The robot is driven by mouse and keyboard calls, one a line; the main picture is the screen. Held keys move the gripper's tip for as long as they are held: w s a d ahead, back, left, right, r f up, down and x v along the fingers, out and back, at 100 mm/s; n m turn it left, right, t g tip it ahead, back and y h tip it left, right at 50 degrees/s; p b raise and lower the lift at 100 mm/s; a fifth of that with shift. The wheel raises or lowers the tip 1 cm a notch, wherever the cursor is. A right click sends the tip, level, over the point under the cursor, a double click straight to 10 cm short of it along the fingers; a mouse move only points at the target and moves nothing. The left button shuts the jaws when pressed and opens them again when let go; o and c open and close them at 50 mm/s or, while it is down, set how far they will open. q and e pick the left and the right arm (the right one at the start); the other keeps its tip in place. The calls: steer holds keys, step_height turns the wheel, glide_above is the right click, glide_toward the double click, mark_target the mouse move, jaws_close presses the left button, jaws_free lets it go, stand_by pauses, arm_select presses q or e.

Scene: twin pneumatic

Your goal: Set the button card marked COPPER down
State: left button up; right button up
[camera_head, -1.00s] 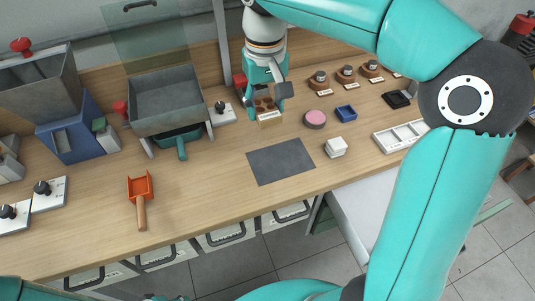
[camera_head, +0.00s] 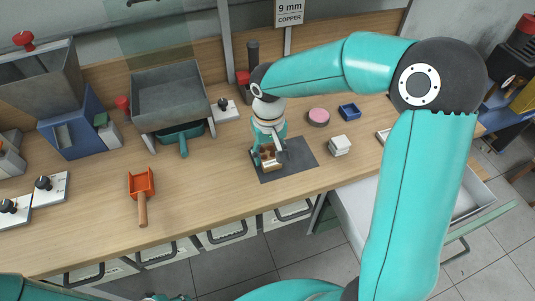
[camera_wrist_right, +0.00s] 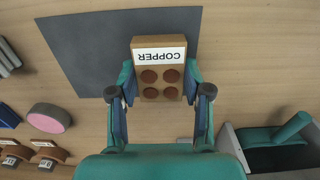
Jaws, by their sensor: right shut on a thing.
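The button card marked COPPER (camera_wrist_right: 160,55) is a tan block with several round copper-brown buttons and a white label, which reads upside down in the right wrist view. In the head view the card (camera_head: 270,166) is over the left part of the dark grey mat (camera_head: 298,157). My right gripper (camera_wrist_right: 161,92) is shut on the card, one finger at each side. In the head view the right gripper (camera_head: 268,157) points down at the mat. I cannot tell whether the card touches the mat (camera_wrist_right: 90,60).
A white block stack (camera_head: 340,146), a pink disc (camera_head: 318,117) and a blue tray (camera_head: 349,112) stand right of the mat. A grey hopper (camera_head: 168,95) and an orange scoop (camera_head: 141,185) are at left. Bare wood lies between scoop and mat.

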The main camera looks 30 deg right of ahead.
mark_target(268, 156)
steer(key=shift+f, duration=0.25)
steer(key=shift+f, duration=0.2)
steer(key=o, duration=1.1)
steer(key=shift+r, duration=0.1)
steer(key=shift+o, duration=0.2)
steer(key=shift+r, duration=0.1)
step_height(268, 156, up, 12)
